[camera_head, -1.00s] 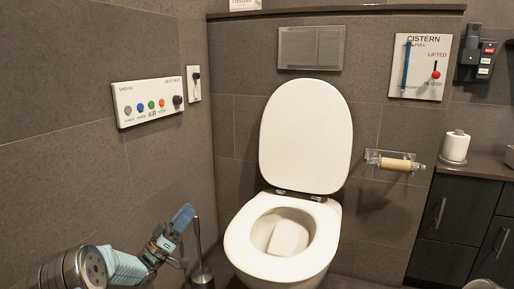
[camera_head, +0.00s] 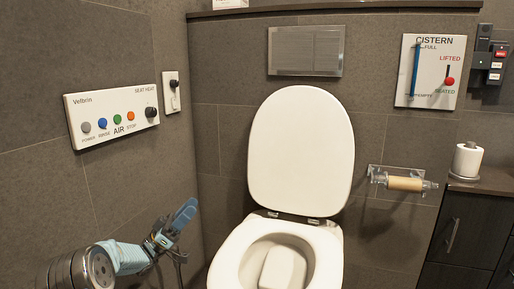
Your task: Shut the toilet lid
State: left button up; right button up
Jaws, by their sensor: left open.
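The white toilet lid (camera_head: 301,150) stands upright, leaning back toward the tiled wall above its hinges. The toilet seat and bowl (camera_head: 225,262) lie in front of and below it, cut off by the lower edge of the view. My left gripper (camera_head: 184,214) is open and empty at the lower left, to the left of the toilet and apart from the lid. My right gripper does not show.
A control panel (camera_head: 112,112) is on the left wall above my left arm. A paper holder (camera_head: 403,182) sticks out right of the lid, beside a dark cabinet (camera_head: 455,232).

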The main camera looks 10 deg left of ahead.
aim_at(301, 149)
jog(key=i+j+z, duration=0.3)
jog(key=i+j, duration=0.4)
